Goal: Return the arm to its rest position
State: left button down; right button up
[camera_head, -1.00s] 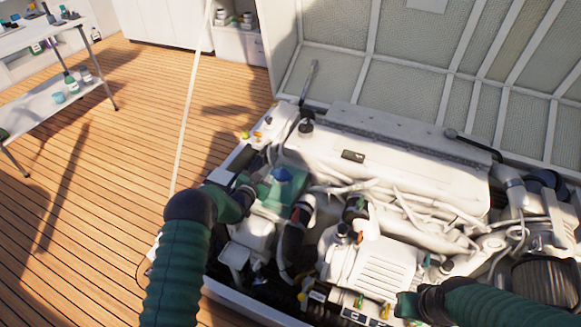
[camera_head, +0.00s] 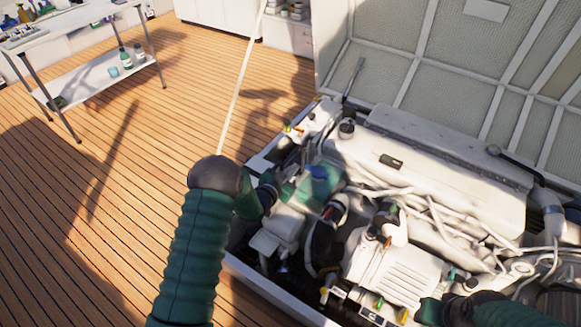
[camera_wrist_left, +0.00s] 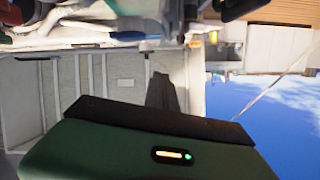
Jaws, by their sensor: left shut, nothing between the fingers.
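My left arm, in a green ribbed sleeve, rises from the bottom in the head view. It bends at a dark joint toward the front left corner of the engine bay. My left gripper (camera_head: 288,158) is small, dark and hard to make out there, over or beside the green-topped tank (camera_head: 316,186). The left wrist view shows its green body and dark finger (camera_wrist_left: 163,92), shut with nothing held. Whether it touches anything is unclear. My right arm enters at the lower right over the engine's near edge. Its gripper end (camera_head: 430,311) is dark and its fingers cannot be made out.
The white engine (camera_head: 440,165) with hoses and caps fills the bay. The raised hatch lid (camera_head: 425,65) stands behind it. A thin pale pole (camera_head: 244,85) rises left of the bay. A metal table (camera_head: 90,85) with bottles stands far left. The wooden deck (camera_head: 100,230) between is open.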

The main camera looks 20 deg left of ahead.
pick_arm(q)
jog(key=s+d+r+n+g+y, duration=0.1)
jog(key=s+d+r+g, duration=0.2)
jog(key=s, duration=0.8)
jog(key=s+d+r+n+g, duration=0.2)
jog(key=s+g, duration=0.3)
jog(key=s, duration=0.6)
jog(key=s+d+r+n+g+y, duration=0.1)
jog(key=s+d+r+g, duration=0.2)
jog(key=s, duration=0.9)
notch_tip(320, 180, up, 22)
jog(key=s+a+g+p, duration=0.1)
jog(key=p, duration=2.1)
jog(key=shift+s+r, duration=0.2)
jog(key=shift+r, duration=0.05)
